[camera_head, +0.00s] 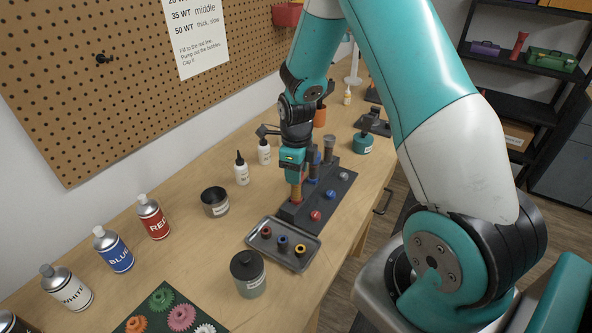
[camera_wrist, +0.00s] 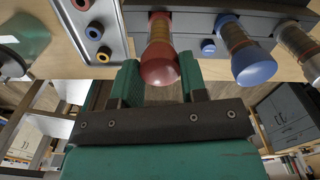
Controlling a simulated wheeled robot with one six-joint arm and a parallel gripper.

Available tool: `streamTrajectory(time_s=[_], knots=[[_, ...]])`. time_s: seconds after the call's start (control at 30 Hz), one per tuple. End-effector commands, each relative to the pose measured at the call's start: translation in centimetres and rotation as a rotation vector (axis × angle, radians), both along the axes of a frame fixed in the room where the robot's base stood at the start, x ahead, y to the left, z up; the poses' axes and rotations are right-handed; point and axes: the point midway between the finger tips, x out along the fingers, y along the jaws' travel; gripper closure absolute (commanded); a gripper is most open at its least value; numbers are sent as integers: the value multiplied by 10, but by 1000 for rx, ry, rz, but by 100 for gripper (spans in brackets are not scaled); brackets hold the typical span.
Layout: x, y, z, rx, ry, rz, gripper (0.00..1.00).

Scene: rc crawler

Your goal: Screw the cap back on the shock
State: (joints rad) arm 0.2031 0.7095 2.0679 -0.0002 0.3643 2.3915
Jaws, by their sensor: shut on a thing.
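My gripper (camera_head: 296,172) points down over the near-left end of a dark shock stand (camera_head: 320,208). Its fingers (camera_wrist: 160,88) are shut on a rounded red cap (camera_wrist: 160,72). The cap is in line with the top of an orange-red shock (camera_head: 296,192) standing in the stand; whether it is threaded on cannot be told.
A grey tray (camera_head: 262,251) with small red, blue and yellow ringed parts lies in front of the stand. A dark-lidded jar (camera_head: 248,275), an open tin (camera_head: 214,202) and white bottles (camera_head: 242,172) stand nearby. Spray cans (camera_head: 153,216) and gears are at left.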

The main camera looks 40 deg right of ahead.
Motion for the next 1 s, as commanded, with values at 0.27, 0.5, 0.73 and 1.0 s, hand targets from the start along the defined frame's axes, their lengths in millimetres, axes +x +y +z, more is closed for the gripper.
streamTrajectory(time_s=[0.27,0.5,0.73,1.0], knots=[[0,0,0,0,0,-15,88],[0,0,0,0,0,-33,31],[0,0,1,1,-1,-32,31],[1,0,35,-1,-8,-32,31]])
